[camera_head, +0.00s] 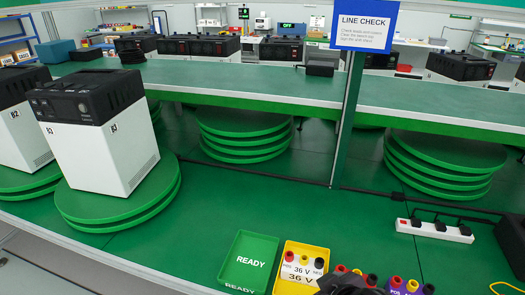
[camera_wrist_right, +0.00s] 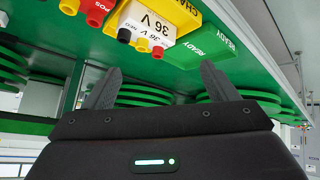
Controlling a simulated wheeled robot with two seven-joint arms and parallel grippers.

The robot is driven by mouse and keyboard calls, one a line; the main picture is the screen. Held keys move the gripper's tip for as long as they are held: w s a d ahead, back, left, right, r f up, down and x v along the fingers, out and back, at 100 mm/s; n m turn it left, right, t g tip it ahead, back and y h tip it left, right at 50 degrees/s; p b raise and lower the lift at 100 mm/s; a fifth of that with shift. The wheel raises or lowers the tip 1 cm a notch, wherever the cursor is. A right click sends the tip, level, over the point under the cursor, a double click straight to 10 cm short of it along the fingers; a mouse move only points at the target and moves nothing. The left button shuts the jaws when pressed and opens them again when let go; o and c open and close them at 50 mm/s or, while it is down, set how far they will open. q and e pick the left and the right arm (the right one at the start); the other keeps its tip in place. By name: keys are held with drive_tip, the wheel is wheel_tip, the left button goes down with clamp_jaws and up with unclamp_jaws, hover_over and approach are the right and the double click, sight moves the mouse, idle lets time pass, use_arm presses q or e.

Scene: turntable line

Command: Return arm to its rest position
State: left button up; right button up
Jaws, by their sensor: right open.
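My right gripper (camera_wrist_right: 158,84) is open in the right wrist view, with its two dark fingers apart and nothing between them. A white block labelled 36 V (camera_head: 302,268) with coloured sockets sits in a yellow tray (camera_head: 284,252). The block also shows in the right wrist view (camera_wrist_right: 147,27), beyond the fingers and apart from them. A green READY tray (camera_head: 244,240) is next to the yellow one; it also shows in the right wrist view (camera_wrist_right: 208,42). A dark shape at the bottom edge of the head view is cut off. My left gripper is not in view.
Black-and-white unit B3 (camera_head: 113,160) stands on a green turntable (camera_head: 135,210) at left, with B2 (camera_head: 20,140) beside it. A white power strip (camera_head: 434,231) lies at right. A post with a LINE CHECK sign (camera_head: 365,26) rises centrally.

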drive_tip(key=s+d+f+m+g+h, duration=0.2)
drive_tip(key=s+d+f+m+g, duration=0.25)
drive_tip(key=s+d, duration=0.35)
drive_tip(key=s+f+g, duration=0.1)
drive_tip(key=s+f, duration=0.2)
drive_tip(key=f, duration=2.8)
drive_tip(key=s+d+f+g, duration=0.1)
drive_tip(key=s+d+f, duration=0.1)
drive_tip(key=s+f, duration=1.5)
drive_tip(key=s+n, duration=0.1)
drive_tip(key=s, duration=0.1)
drive_tip(key=shift+s+d+f, duration=0.3)
drive_tip(key=shift+s+d, duration=0.05)
drive_tip(key=shift+g, duration=0.25)
